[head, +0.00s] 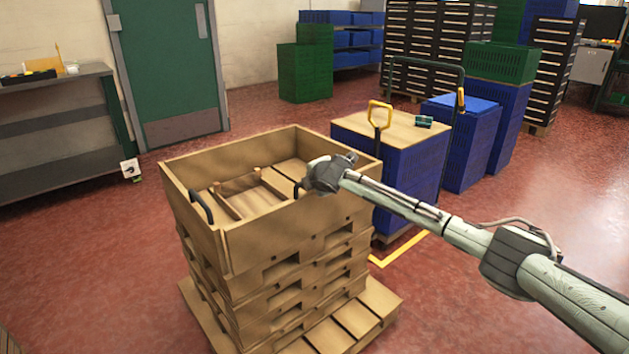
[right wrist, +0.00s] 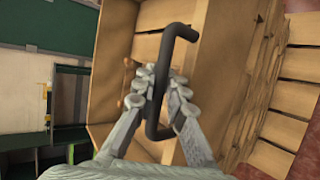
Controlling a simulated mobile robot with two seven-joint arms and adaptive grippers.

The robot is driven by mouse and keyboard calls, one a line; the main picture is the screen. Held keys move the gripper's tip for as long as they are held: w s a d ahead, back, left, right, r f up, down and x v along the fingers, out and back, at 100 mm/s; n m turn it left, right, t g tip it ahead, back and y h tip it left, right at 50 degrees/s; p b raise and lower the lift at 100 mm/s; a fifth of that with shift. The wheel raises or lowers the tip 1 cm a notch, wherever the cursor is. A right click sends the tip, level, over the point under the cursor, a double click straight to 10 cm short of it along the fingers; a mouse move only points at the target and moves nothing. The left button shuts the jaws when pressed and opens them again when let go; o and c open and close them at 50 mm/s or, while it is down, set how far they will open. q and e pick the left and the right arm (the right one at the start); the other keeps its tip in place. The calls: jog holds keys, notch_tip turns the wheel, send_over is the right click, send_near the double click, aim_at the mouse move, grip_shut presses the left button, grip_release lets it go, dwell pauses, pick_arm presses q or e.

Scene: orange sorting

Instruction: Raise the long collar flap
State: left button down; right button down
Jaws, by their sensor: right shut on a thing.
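A wooden pallet collar box (head: 185,188) stands on a stack of wooden collars and a pallet. Its long near wall (head: 260,238) looks upright; I cannot tell which panel is the flap. A dark handle (head: 299,189) shows at this wall beside my right gripper (head: 318,177). In the right wrist view, the right fingers (right wrist: 162,88) are shut around the black bar handle (right wrist: 178,32), which is fixed to a wooden panel (right wrist: 222,50). A second dark handle (head: 201,207) is on the left wall. My left gripper is not in view.
Wooden slatted pieces (head: 240,186) lie inside the box. A blue crate stack with a wooden top (head: 352,128) stands close behind, to the right. A shelf (head: 50,125) and a green door (head: 170,70) are at left. Red floor (head: 90,270) is clear at left.

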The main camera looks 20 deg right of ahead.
jog(key=shift+w+r, duration=0.1)
jog(key=shift+r, duration=0.2)
jog(key=c, duration=1.6)
grip_release()
jog(key=shift+f, duration=0.1)
jog(key=v, duration=1.2)
